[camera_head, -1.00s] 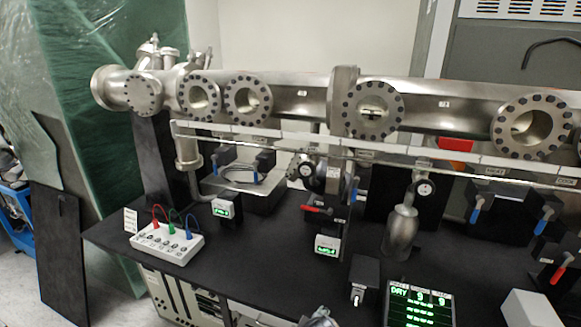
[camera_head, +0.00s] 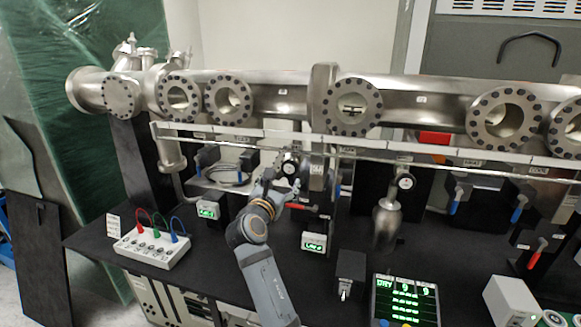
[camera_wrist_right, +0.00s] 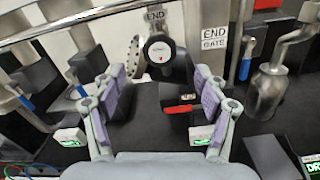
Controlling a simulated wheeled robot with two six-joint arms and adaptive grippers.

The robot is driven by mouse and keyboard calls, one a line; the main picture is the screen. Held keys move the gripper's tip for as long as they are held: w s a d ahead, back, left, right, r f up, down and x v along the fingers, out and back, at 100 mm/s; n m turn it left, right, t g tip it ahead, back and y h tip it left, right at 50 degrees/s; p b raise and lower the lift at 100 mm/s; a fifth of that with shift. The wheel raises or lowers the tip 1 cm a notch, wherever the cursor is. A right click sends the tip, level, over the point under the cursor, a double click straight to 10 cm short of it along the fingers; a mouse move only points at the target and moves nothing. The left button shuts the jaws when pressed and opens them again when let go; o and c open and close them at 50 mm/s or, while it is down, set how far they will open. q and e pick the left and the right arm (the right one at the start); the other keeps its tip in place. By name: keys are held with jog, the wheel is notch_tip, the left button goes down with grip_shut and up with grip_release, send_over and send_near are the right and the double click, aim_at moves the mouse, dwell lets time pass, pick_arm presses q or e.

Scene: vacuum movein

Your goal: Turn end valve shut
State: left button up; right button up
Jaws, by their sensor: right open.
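The end valve (camera_wrist_right: 160,50) shows in the wrist view as a dark round body with a pale round face, under a label reading END (camera_wrist_right: 154,15). In the head view the valve (camera_head: 290,166) hangs below the long steel pipe. My right gripper (camera_wrist_right: 159,92) is open, with its two purple-padded fingers spread and nothing between the pads. The valve lies beyond the fingertips, roughly centred between them. In the head view my right gripper (camera_head: 283,188) is just below the valve and partly hides it. My left gripper is out of view.
A red handle (camera_wrist_right: 180,108) on a black block sits close to the right-hand finger. An END GATE label (camera_wrist_right: 215,38) is right of the valve. A white box with coloured leads (camera_head: 151,246) stands at the bench's left.

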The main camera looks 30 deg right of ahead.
aim_at(290, 167)
jog(key=p+x, duration=0.2)
jog(key=x, duration=0.7)
jog(key=shift+w+d+p, duration=0.1)
jog(key=shift+d+p, duration=0.1)
jog(key=shift+p, duration=0.15)
jog(key=shift+w+d, duration=0.25)
jog(key=shift+f, duration=0.1)
jog(key=shift+c, duration=0.4)
jog(key=c, duration=1.1)
